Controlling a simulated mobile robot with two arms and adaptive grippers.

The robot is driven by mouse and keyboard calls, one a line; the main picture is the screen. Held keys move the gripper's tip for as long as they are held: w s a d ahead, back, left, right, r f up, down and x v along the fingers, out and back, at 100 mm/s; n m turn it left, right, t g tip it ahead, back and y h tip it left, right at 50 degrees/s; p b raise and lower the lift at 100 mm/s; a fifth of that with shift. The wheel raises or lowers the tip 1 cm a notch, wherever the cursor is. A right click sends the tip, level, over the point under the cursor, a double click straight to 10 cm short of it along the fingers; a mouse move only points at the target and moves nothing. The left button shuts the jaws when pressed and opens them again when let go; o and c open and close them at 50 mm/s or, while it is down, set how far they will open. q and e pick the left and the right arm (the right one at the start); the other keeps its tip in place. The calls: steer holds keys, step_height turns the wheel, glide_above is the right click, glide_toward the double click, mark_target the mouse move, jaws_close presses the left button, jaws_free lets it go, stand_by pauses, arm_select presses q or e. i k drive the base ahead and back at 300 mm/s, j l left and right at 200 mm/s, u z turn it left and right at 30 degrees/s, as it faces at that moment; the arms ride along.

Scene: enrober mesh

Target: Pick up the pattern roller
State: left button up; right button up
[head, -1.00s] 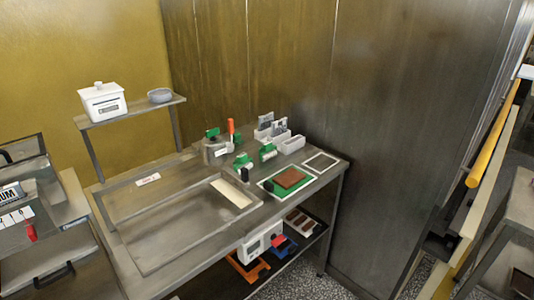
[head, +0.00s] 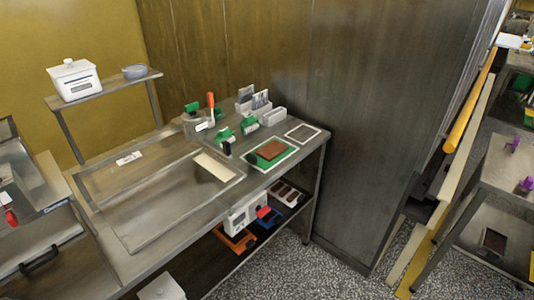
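Two green-handled tools stand on the steel bench (head: 165,205). One green tool with a pale, roller-like part (head: 248,125) is beside the white holders. The other green tool (head: 225,136) is a little to the left, close to a small black upright piece (head: 227,148). They are too small to tell for sure which is the pattern roller. Neither of my grippers shows in the head view.
A brown slab on a green mat (head: 270,150) lies near the bench's right end, beside a framed plate (head: 303,132). White holders (head: 262,107) stand behind. A lower shelf carries several items. Speckled floor (head: 285,270) is open in front.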

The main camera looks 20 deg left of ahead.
mark_target(249, 120)
steer(key=i+l+u, duration=0.15)
steer(key=i, duration=0.3)
steer(key=i+l+u, duration=0.15)
steer(key=i, duration=0.25)
steer(key=i+l+u, duration=0.15)
steer(key=i+l, duration=0.2)
